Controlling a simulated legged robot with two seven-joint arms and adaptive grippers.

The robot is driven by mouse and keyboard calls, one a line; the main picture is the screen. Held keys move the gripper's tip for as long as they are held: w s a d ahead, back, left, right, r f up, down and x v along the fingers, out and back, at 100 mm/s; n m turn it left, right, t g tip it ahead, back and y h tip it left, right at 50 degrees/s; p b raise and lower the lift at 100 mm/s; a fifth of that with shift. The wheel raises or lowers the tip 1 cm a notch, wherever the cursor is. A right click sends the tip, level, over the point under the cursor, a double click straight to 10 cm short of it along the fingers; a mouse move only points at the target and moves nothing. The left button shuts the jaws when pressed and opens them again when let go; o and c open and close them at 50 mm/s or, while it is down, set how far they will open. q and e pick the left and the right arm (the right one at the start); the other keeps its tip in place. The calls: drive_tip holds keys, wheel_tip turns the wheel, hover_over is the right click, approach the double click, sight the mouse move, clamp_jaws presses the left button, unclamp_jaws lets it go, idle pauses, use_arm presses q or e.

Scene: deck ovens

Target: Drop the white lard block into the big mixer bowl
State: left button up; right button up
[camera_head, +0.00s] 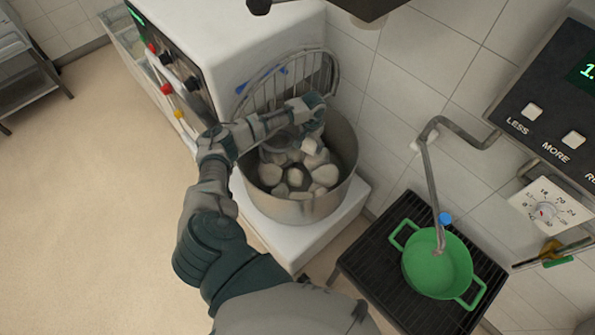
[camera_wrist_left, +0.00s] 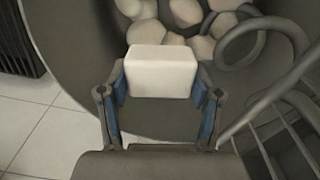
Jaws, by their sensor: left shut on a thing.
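The white lard block (camera_wrist_left: 162,72) sits between the fingers of my left gripper (camera_wrist_left: 160,88) in the left wrist view. The left gripper is shut on it. In the head view my left gripper (camera_head: 312,112) is over the big mixer bowl (camera_head: 300,208), pointing down. The bowl is steel and holds several pale rounded lumps (camera_head: 323,174). In the wrist view the lumps (camera_wrist_left: 185,12) lie beyond the block, and the bowl's inner wall surrounds them. My right gripper is not in view.
The mixer's wire guard (camera_head: 285,75) stands raised behind the bowl. A curved mixing hook (camera_wrist_left: 250,38) is to the right of the block. A green pot (camera_head: 437,265) stands on a black grate (camera_head: 385,270) under a bent pipe. Open floor lies left.

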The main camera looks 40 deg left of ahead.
use_arm(q)
drive_tip(key=o, duration=1.3)
drive_tip(key=shift+c, duration=0.2)
drive_tip(key=shift+a+f, duration=0.1)
drive_tip(key=shift+a, duration=0.15)
wheel_tip(320, 180, up, 11)
drive_tip(key=shift+f, duration=0.15)
drive_tip(key=shift+a+r, duration=0.15)
drive_tip(key=shift+r, duration=0.4)
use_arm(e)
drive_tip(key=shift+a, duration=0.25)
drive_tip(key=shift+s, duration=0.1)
